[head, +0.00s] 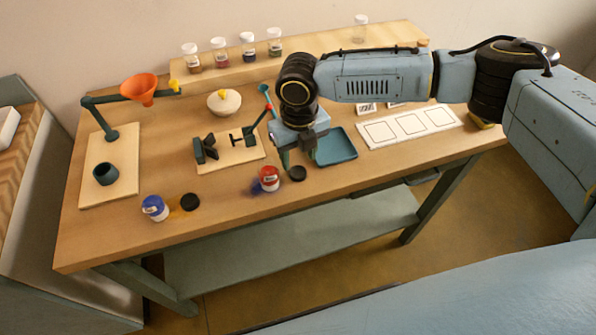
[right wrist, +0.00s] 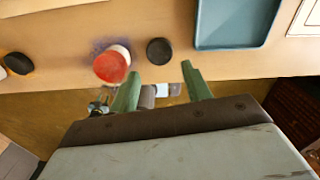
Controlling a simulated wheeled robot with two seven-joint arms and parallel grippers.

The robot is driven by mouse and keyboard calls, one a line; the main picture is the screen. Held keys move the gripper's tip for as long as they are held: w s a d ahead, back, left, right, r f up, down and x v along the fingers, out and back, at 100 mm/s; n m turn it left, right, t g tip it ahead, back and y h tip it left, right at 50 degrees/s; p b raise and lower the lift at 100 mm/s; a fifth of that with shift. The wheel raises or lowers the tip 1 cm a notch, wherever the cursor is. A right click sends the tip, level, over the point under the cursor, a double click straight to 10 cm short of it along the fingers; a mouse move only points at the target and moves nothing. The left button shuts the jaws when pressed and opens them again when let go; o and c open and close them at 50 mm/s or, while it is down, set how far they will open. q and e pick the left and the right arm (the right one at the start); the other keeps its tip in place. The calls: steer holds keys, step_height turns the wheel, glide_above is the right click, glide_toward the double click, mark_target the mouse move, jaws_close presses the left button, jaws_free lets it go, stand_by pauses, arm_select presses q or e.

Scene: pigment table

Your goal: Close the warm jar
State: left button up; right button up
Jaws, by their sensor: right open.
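The red-labelled jar (head: 269,178) stands open near the table's front edge, with red pigment showing at its top; I take it as the warm jar. In the right wrist view the red jar (right wrist: 112,64) sits left of a round black lid (right wrist: 160,51). That black lid (head: 297,173) lies flat on the table just right of the jar, apart from it. My right gripper (head: 299,158) is open and empty, pointing down above and behind the lid in the head view. Its two green fingers (right wrist: 161,72) are apart. My left gripper is not in view.
A blue jar (head: 155,208) stands at the front left with another black lid (head: 189,202) beside it. A blue tray (head: 336,147) lies right of the gripper. A board with black clamps (head: 228,158) is behind the red jar. Several capped jars (head: 248,47) stand on the back shelf.

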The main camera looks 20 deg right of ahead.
mark_target(298, 172)
steer(key=shift+w+f, duration=0.15)
steer(key=shift+f, duration=1.15)
steer(key=shift+w+f, duration=0.1)
steer(key=shift+f, duration=1.15)
steer(key=c, duration=0.7)
